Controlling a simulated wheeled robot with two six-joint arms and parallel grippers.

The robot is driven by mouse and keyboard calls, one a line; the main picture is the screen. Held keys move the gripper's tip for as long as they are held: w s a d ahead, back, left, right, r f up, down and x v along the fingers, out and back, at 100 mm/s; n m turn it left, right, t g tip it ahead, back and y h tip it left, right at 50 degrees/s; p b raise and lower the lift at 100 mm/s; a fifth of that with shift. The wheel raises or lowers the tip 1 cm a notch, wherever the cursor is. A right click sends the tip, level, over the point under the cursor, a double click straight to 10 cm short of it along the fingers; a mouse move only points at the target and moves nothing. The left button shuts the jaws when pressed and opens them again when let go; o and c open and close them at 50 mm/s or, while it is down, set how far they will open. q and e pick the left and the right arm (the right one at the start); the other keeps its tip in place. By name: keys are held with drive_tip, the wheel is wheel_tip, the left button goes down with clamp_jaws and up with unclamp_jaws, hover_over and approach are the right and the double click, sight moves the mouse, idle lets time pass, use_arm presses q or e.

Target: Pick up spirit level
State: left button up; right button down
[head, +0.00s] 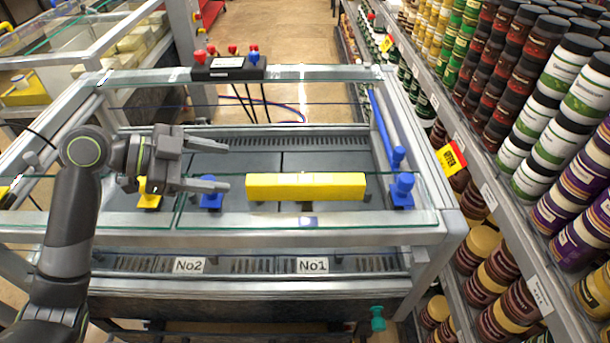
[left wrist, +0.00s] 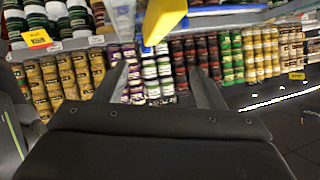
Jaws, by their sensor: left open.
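The spirit level is most likely the long yellow bar (head: 305,187), which lies level across the front part of the bench in the head view. It also shows as a yellow shape at the top of the left wrist view (left wrist: 162,18), cut off by the frame edge. My left gripper (head: 228,166) is open and empty. Its fingers point right, toward the bar, with the fingertips a little left of the bar's left end and apart from it. The open fingers also show in the left wrist view (left wrist: 161,78). My right gripper is in neither view.
The bar lies between a blue fitting (head: 211,193) and another blue fitting (head: 402,192). A yellow fitting (head: 148,195) is below my left gripper. A black box with red and blue knobs (head: 228,68) sits on the back rail. Shelves of jars (head: 545,130) stand close on the right.

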use_arm(q)
drive_tip(key=p, duration=0.1)
approach(298, 181)
drive_tip(key=p+x, duration=0.2)
drive_tip(key=x, duration=0.1)
drive_tip(key=shift+s+d+r, duration=0.1)
drive_tip(key=shift+r, duration=0.1)
drive_tip(key=shift+d+f, duration=0.3)
drive_tip(key=shift+d, duration=0.15)
drive_tip(key=shift+w+d+f+p, duration=0.15)
drive_tip(key=shift+w+d+p, duration=0.2)
drive_tip(key=shift+d+p, duration=0.25)
drive_tip(key=p+x, duration=0.2)
drive_tip(key=x, duration=0.1)
drive_tip(key=shift+f, duration=0.15)
drive_tip(key=shift+w+d+f, duration=0.15)
drive_tip(key=shift+d+f, duration=0.15)
drive_tip(key=shift+d, duration=0.05)
drive_tip(key=shift+a, duration=0.1)
drive_tip(key=shift+c, duration=1.1)
drive_tip(key=c, duration=0.9)
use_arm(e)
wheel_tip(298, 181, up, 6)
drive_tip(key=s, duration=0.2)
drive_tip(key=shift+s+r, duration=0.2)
use_arm(q)
drive_tip(key=shift+c, duration=0.6)
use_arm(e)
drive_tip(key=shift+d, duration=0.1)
